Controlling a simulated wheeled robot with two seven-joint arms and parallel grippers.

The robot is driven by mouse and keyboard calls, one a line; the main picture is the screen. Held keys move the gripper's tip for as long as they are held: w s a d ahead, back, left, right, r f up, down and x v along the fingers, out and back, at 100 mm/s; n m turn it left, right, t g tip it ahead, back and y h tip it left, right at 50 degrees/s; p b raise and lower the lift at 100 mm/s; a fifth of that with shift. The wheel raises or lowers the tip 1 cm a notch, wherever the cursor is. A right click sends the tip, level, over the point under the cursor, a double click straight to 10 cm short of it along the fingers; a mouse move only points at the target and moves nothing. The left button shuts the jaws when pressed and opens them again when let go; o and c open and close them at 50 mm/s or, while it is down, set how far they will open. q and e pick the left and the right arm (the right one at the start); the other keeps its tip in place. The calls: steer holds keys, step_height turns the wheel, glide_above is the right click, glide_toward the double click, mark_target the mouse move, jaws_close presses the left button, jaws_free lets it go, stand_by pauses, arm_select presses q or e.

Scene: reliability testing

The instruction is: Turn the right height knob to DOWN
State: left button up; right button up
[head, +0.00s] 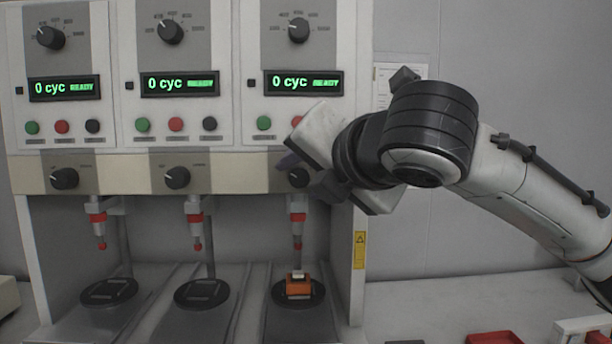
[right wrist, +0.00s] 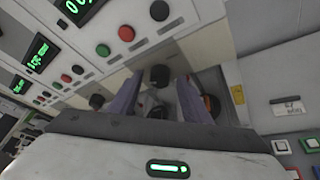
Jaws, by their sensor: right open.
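The right height knob (head: 298,178) is a black round knob on the beige strip of the right-hand test station. My right gripper (head: 303,172) is at it, coming in from the right and hiding part of the knob. In the right wrist view the knob (right wrist: 160,73) shows just beyond and between the tips of the two open fingers (right wrist: 160,82). The fingers hold nothing. Whether they touch the knob, and where its pointer and the DOWN mark are, I cannot tell. My left gripper is out of view.
The middle height knob (head: 177,178) and left height knob (head: 64,179) are on the same strip. Red-tipped plungers hang below, and an orange block (head: 299,285) is on the right plate. Coloured buttons (head: 264,123) are above the strip.

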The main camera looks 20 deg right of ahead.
steer(key=c, duration=1)
steer(key=shift+c, duration=0.2)
